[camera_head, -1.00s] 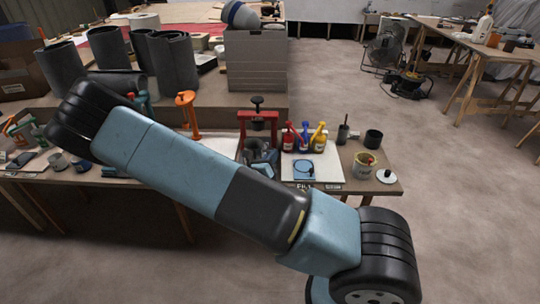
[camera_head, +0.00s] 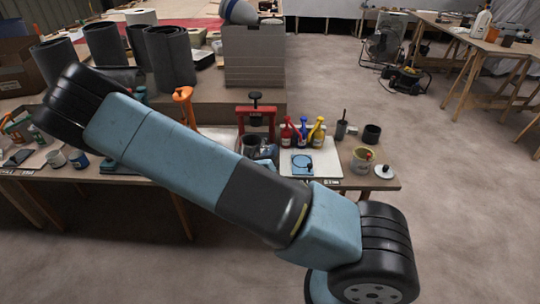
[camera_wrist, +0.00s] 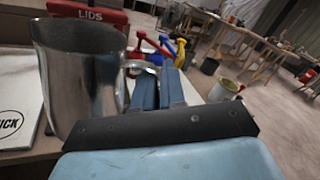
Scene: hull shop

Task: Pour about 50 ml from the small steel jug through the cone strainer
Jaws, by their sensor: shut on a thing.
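The small steel jug (camera_wrist: 84,85) fills the left of the wrist view, with its open mouth at the top. My gripper (camera_wrist: 158,86) is shut on its handle, at the jug's right side. The jug's contents cannot be seen. In the head view my own arm hides most of the gripper and jug, beside the red stand (camera_head: 255,114). I cannot make out the cone strainer for certain in either view.
A yellow-rimmed pot (camera_head: 362,160) and dark cups (camera_head: 372,134) stand to the right.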

